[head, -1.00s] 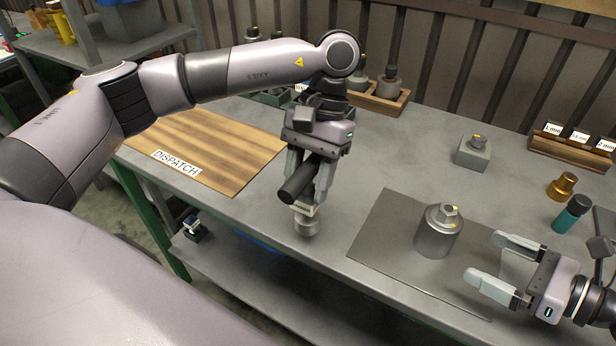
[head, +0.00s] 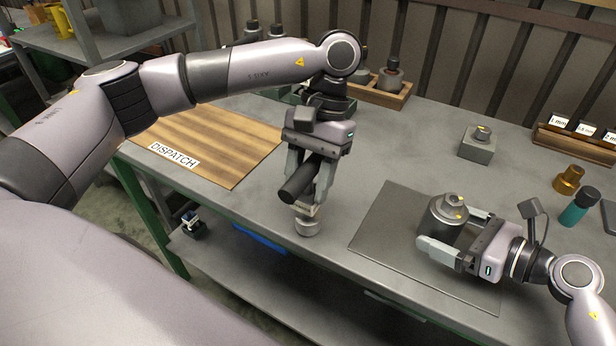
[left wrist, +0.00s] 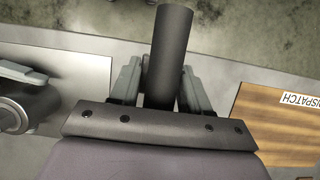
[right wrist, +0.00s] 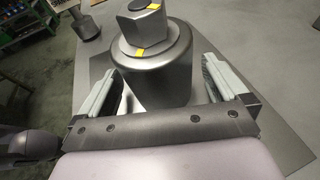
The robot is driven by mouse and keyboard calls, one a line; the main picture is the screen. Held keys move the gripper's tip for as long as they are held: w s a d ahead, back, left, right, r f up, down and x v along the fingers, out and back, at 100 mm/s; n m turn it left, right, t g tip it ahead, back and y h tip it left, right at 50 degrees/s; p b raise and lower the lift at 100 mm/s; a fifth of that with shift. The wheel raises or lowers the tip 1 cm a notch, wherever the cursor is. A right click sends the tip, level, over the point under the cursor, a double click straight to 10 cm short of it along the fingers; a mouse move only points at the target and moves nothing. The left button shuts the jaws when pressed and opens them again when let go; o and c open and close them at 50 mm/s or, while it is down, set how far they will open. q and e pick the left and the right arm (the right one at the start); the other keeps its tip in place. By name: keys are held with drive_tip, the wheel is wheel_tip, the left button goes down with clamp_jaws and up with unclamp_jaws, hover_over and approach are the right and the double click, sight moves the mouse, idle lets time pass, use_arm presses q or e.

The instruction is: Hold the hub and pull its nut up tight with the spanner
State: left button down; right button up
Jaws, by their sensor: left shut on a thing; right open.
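The hub (head: 447,225) is a grey metal cylinder standing upright on a dark mat. A hex nut (right wrist: 140,25) sits on its top in the right wrist view, with yellow marks on the nut and below it on the hub. My right gripper (right wrist: 154,75) is open, its fingers on either side of the hub; contact cannot be told. My left gripper (head: 310,190) is shut on a tool with a dark round handle (head: 299,181), probably the spanner. Its grey head (head: 307,226) hangs below near the table's front edge. The handle also shows in the left wrist view (left wrist: 171,60).
The grey mat (head: 385,225) is bare left of the hub. A grey block with a nut (head: 477,148) stands behind. A brass part (head: 568,179), a teal bottle (head: 578,209) and a labelled wooden rack (head: 575,143) are at right. The wooden DISPATCH board (head: 215,145) lies left.

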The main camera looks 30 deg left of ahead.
drive_tip(key=shift+a, duration=0.15)
drive_tip(key=shift+c, duration=1.1)
drive_tip(key=c, duration=1.2)
